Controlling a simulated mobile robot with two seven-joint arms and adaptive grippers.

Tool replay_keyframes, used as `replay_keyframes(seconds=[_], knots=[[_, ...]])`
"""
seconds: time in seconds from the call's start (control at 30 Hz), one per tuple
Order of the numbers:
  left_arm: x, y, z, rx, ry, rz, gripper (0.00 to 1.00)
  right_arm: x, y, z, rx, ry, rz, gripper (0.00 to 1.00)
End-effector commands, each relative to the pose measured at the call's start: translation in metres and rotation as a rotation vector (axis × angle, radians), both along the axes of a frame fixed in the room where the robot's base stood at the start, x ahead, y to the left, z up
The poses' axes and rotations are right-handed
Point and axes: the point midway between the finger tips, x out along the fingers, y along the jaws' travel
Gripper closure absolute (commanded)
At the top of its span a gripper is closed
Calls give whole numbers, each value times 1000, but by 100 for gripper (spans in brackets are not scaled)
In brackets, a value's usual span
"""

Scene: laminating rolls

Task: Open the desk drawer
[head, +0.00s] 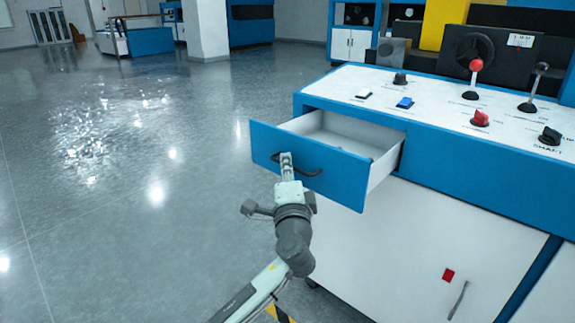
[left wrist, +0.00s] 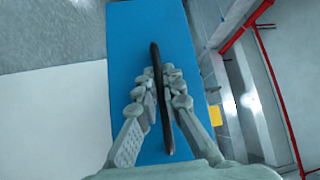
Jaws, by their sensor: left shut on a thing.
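The desk drawer (head: 335,180) has a blue front and a white inside. In the head view it stands pulled out of the blue and white desk (head: 480,180), and the inside that shows looks empty. Its dark curved handle (head: 308,172) is on the blue front and also shows in the left wrist view (left wrist: 156,70). My left gripper (head: 287,158) is at the left part of the handle. In the left wrist view its fingers (left wrist: 163,95) are on both sides of the handle, shut on it. My right gripper is not in view.
The desk top carries a blue switch (head: 405,103), a red knob (head: 479,118), a black knob (head: 549,136) and a red-topped lever (head: 476,75). Open floor (head: 120,190) lies left of the drawer. A white pillar (head: 207,30) stands further back.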

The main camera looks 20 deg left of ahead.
Motion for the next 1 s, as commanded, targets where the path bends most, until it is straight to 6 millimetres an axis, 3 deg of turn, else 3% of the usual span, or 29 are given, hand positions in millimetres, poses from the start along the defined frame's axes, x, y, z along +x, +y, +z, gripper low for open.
replay_keyframes(seconds=[0.07, 0.1, 0.17, 0.57, 1.0], knots=[[0, 0, -1, 0, 1, -1, 100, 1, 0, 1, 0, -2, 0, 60], [0, 0, -1, 0, 1, -1, 90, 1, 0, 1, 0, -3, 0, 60], [0, 0, 0, 0, 1, -1, 83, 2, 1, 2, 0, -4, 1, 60], [-7, -4, -2, -1, 0, -1, 83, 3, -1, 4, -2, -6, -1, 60], [-84, -41, -13, -2, 2, -2, 83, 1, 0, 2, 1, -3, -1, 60]])
